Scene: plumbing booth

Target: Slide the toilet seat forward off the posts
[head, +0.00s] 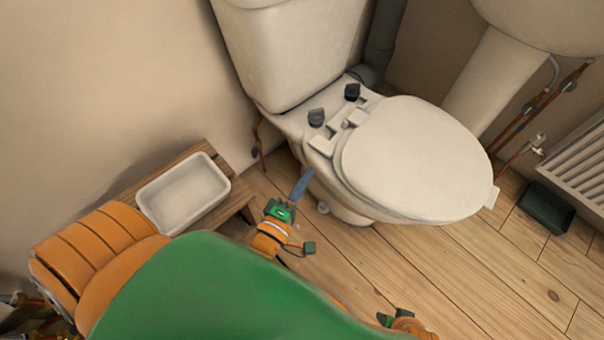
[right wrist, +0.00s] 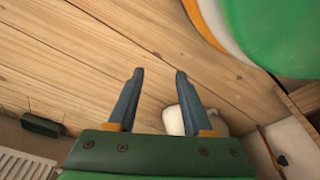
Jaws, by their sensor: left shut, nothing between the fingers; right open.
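The white toilet seat (head: 408,160), with its lid down, lies on the toilet bowl (head: 352,213). Two dark posts (head: 316,117) (head: 352,91) stand on the rear deck of the bowl. The seat's hinge end (head: 340,127) lies just forward of the posts, with notches facing them. My left gripper (head: 303,182) is shut and empty, low beside the left side of the bowl and seemingly apart from the seat. My right gripper is open and empty over the floor in the right wrist view (right wrist: 155,78); its fingers are not clear in the head view.
A white tray (head: 184,194) sits on a wooden stool (head: 222,211) at the left. The cistern (head: 287,55) stands behind the seat. A sink pedestal (head: 490,80), pipes, a radiator (head: 575,160) and a dark green box (head: 546,208) are at the right. The floor in front is clear.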

